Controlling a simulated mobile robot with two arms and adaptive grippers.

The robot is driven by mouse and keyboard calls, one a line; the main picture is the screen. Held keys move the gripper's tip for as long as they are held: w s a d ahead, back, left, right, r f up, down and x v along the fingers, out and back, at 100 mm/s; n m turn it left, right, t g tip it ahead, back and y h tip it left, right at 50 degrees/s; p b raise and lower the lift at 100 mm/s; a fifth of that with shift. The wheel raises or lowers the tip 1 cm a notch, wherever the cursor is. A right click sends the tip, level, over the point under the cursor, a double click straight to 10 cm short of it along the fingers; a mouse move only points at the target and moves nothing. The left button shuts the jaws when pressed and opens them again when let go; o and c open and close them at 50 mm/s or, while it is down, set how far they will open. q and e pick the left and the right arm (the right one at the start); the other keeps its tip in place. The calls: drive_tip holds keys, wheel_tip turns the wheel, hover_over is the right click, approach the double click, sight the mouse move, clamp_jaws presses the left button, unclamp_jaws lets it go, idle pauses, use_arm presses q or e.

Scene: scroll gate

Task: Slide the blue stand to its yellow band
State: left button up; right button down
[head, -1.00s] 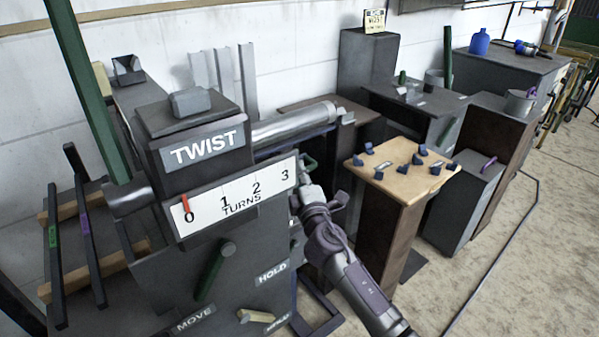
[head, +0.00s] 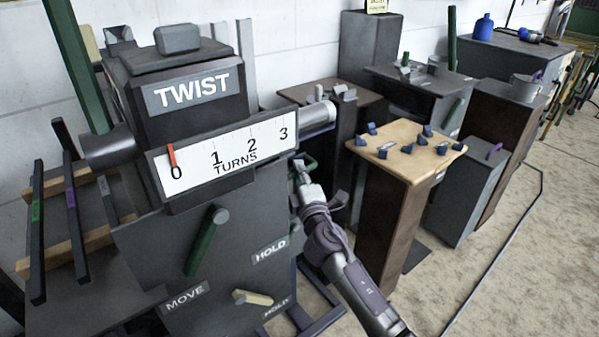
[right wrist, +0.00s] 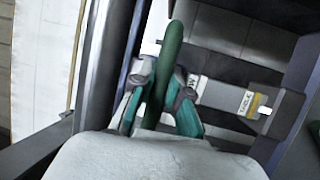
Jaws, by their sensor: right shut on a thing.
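My right gripper (head: 300,168) is shut on a green loop handle (head: 308,160) at the right side of the TWIST cabinet (head: 185,125). In the right wrist view the green handle (right wrist: 170,70) passes upright between the two teal-and-grey fingers (right wrist: 160,95). A dark blue frame (head: 318,327) shows low beside the cabinet, partly hidden by my right arm; I cannot tell whether it is the blue stand. My left gripper is not in view.
The white TURNS scale (head: 230,155) has its red pointer at 0. A dark green lever (head: 204,240) and a wooden peg (head: 252,298) stick out of the cabinet front. A wood-topped pedestal (head: 385,215) stands close right of my arm. Open floor (head: 500,260) lies farther right.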

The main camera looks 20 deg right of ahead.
drive_tip(key=c, duration=1.1)
unclamp_jaws()
drive_tip(key=shift+c, duration=0.2)
drive_tip(key=shift+s, duration=0.1)
drive_tip(key=s+f, duration=0.2)
drive_tip(key=s, duration=0.9)
drive_tip(key=shift+s+a, duration=0.3)
drive_tip(key=shift+s, duration=0.05)
